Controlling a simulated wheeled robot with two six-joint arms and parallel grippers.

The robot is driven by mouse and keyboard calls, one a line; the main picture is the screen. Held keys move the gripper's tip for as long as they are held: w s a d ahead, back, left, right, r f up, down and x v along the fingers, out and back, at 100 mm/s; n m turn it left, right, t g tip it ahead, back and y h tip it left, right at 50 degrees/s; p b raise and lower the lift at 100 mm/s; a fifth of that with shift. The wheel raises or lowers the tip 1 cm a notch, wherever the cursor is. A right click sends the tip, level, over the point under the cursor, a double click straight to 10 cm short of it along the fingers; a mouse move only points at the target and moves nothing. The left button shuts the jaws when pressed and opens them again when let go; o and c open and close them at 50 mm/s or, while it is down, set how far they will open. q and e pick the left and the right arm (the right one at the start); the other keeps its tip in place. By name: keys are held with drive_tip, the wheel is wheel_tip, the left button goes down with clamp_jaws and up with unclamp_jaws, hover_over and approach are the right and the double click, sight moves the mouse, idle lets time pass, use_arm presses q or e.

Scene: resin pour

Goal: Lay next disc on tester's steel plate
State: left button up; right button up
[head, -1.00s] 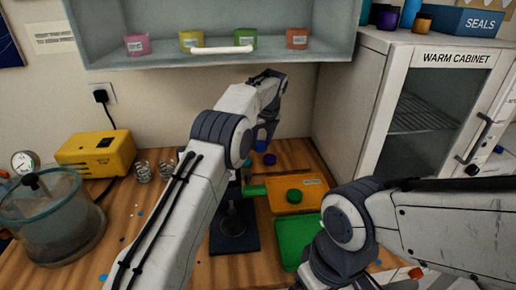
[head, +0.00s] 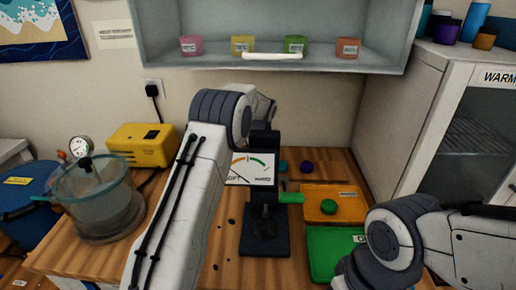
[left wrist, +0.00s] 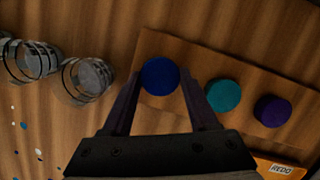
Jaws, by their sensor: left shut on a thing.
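In the left wrist view my left gripper (left wrist: 160,84) is shut on a blue disc (left wrist: 160,75). The disc is over the left end of a wooden board (left wrist: 190,55); whether it touches the board is unclear. A teal disc (left wrist: 223,95) and a purple disc (left wrist: 272,110) lie to its right. In the head view the tester (head: 265,195) is a black stand with a dial (head: 251,168). Its plate area (head: 264,212) looks dark, and I cannot make out a disc on it. My left gripper is hidden in the head view. My right gripper is not visible; only its arm shows.
An orange tray (head: 345,190) holding a green disc (head: 329,207) and a green tray (head: 322,252) are right of the tester. Glass cups (left wrist: 88,80) stand left of the board. A clear pot (head: 95,200) and yellow box (head: 143,145) are further left. A shelf (head: 250,65) overhangs.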

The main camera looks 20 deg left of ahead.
use_arm(q)
drive_tip(key=shift+f, duration=0.35)
drive_tip(key=shift+f, duration=0.1)
drive_tip(key=o, duration=1.4)
drive_tip(key=shift+f, duration=0.1)
drive_tip(key=shift+c, duration=0.2)
